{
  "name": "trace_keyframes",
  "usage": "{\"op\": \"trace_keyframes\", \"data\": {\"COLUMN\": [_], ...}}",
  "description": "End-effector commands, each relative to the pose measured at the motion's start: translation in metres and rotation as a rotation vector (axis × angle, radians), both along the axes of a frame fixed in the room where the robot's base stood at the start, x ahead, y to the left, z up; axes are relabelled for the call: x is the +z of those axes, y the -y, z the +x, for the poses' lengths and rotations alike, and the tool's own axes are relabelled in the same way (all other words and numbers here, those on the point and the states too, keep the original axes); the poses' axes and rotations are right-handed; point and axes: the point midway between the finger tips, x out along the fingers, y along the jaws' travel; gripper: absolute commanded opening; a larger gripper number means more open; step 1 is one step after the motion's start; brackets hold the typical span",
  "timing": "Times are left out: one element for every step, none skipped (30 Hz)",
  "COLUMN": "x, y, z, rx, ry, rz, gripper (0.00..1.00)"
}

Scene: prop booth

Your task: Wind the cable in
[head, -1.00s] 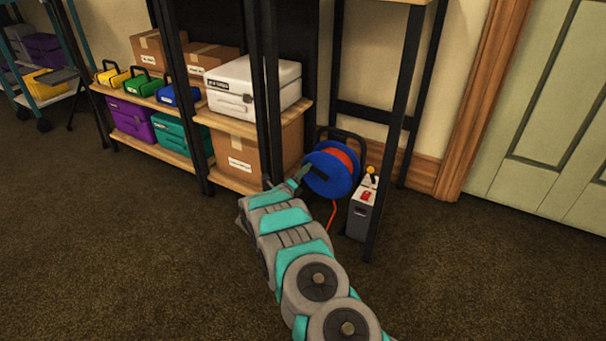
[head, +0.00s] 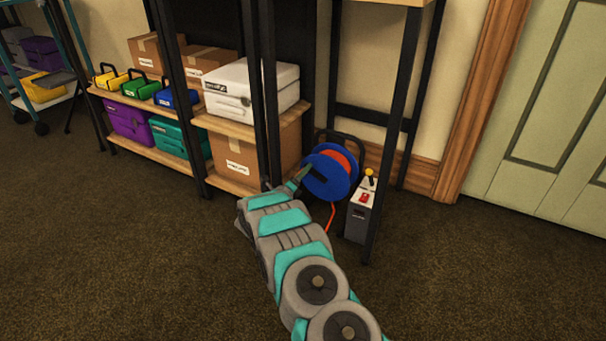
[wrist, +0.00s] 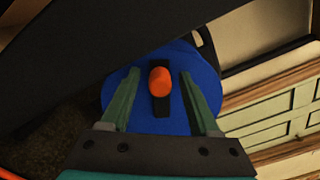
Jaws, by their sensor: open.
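A cable reel (head: 325,176) with blue discs and orange cable wound between them stands on the floor under the right-hand shelf. A length of orange cable (head: 332,216) hangs from it towards the floor. In the wrist view the reel's blue face (wrist: 203,82) carries a black crank bar (wrist: 161,104) with an orange knob (wrist: 159,81). My gripper (wrist: 155,88) is open, its two green fingers on either side of the knob and apart from it. In the head view my gripper (head: 301,176) is at the reel's left face, and the knob is hidden there.
A grey box (head: 361,210) with a red switch and yellow-knobbed lever stands right of the reel. A black shelf post (head: 388,150) rises close by. A shelf with a white case (head: 251,88) and cartons stands left. The carpet in front is clear.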

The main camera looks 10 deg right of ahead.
Motion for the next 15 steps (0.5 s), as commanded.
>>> {"op": "trace_keyframes", "data": {"x": [0.000, 0.000, 0.000, 0.000, 0.000, 0.000, 0.000, 0.000, 0.000, 0.000, 0.000, 0.001, 0.001, 0.001, 0.000], "y": [0.000, 0.000, 0.000, -0.001, -0.002, -0.003, -0.005, -0.007, -0.010, -0.013, -0.016, -0.020, -0.023, -0.026, -0.029], "z": [0.000, 0.000, 0.000, 0.000, -0.001, -0.003, -0.005, -0.007, -0.012, -0.015, -0.019, -0.025, -0.029, -0.033, -0.038], "rx": [0.000, 0.000, 0.000, 0.001, 0.001, 0.002, 0.002, 0.003, 0.003, 0.003, 0.003, 0.004, 0.003, 0.003, 0.003], "ry": [0.000, 0.000, 0.000, 0.000, 0.000, -0.002, -0.002, -0.003, -0.005, -0.005, -0.005, -0.003, -0.002, -0.002, -0.002], "rz": [0.000, 0.000, 0.000, 0.000, 0.000, 0.000, 0.000, 0.000, 0.000, 0.000, 0.001, 0.000, -0.001, -0.001, -0.002], "gripper": [0.62, 0.62, 0.62, 0.62, 0.62, 0.62, 0.62, 0.62, 0.62, 0.62, 0.62, 0.62, 0.62, 0.62, 0.62]}}
